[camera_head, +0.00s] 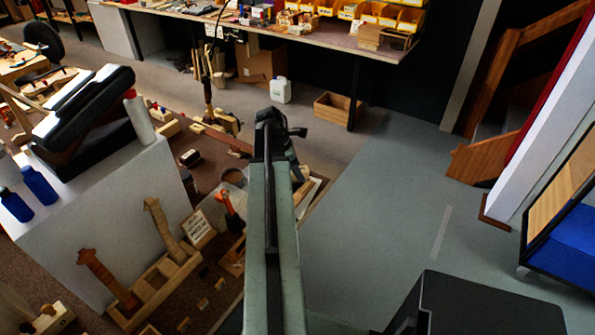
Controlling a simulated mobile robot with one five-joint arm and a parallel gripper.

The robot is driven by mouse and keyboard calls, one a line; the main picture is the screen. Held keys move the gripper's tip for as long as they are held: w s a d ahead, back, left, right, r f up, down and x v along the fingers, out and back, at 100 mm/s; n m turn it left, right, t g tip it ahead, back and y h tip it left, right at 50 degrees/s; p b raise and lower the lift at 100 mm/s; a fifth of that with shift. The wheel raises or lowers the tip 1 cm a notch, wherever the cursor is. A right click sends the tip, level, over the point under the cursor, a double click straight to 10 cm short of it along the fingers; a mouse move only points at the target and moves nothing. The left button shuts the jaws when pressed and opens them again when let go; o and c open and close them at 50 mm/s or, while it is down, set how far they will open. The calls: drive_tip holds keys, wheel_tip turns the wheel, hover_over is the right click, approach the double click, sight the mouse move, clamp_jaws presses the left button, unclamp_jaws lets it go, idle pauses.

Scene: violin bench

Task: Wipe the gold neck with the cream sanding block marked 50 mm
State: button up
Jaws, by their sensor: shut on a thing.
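A gold-tan neck (162,225) with a scroll end stands tilted in a wooden rack (153,287) at lower left. A red-brown neck (104,273) leans in the same rack, to its left. My arm reaches up the middle of the picture, and my gripper (290,158) is at its dark far end, right of and apart from the gold neck. My arm hides most of the gripper and its fingertips. A small tan piece (303,173) shows just beside it. I cannot read a 50 mm marking or tell whether this piece is the cream sanding block.
A lettered card (198,230) stands right of the gold neck. An orange-handled tool (226,201) is near my arm. A white cabinet (115,225) carrying a black case (85,112) stands behind the rack. The grey floor (375,210) on the right is mostly clear.

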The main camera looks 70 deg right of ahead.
sight(303, 169)
drive_tip(key=shift+r+p, duration=2)
drive_tip(key=shift+r, duration=0.45)
wheel_tip(303, 169, up, 3)
drive_tip(key=p, duration=0.3)
drive_tip(key=shift+r, duration=0.15)
